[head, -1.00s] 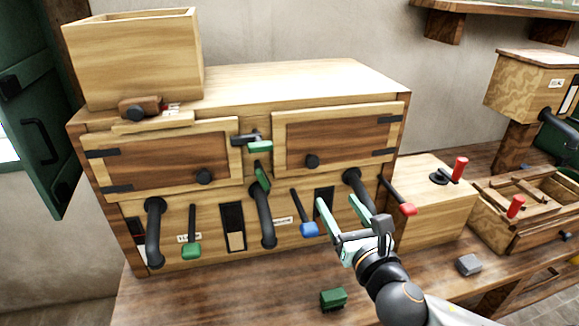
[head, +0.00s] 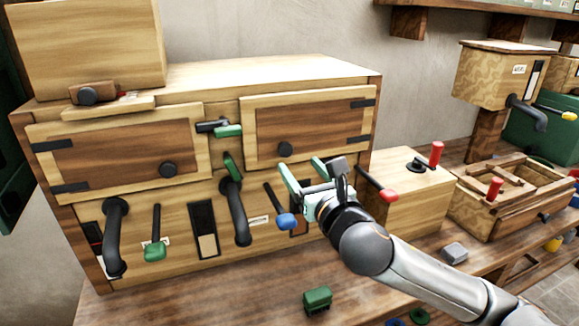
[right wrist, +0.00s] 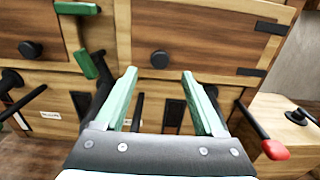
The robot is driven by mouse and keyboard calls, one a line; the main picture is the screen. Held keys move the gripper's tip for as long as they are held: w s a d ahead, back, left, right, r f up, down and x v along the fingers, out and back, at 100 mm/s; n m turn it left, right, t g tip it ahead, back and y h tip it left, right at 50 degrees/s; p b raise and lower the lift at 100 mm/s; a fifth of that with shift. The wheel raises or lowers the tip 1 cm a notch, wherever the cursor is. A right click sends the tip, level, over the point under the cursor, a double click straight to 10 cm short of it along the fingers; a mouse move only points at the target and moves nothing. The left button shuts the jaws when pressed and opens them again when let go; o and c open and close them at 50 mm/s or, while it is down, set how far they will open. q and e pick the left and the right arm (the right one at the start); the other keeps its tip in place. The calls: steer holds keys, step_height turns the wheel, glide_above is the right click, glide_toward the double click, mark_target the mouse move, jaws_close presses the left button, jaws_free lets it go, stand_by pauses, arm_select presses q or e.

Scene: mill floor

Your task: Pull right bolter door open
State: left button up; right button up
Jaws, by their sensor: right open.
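The right bolter door (head: 320,128) is a shut brown panel in a pale wood frame, on the upper right of the wooden bolter cabinet (head: 240,85). Its round black knob (head: 285,149) sits low on its left part, and black hinges show at its right edge. My right gripper (head: 301,172) is open and empty just below and in front of the knob. In the right wrist view the knob (right wrist: 160,59) shows beyond and between the two green fingertips (right wrist: 159,74), apart from them. My left gripper is out of view.
A green-handled latch (head: 222,130) is between the two doors. Levers with a blue end (head: 287,221) and a red end (head: 388,195) are close to my right gripper. A left door (head: 118,155) is shut. A green block (head: 317,299) and a grey block (head: 454,252) lie on the bench.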

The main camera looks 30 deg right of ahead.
mark_target(287, 150)
steer(key=x, duration=0.7)
steer(key=shift+p, duration=0.3)
jaws_close()
stand_by(1.1)
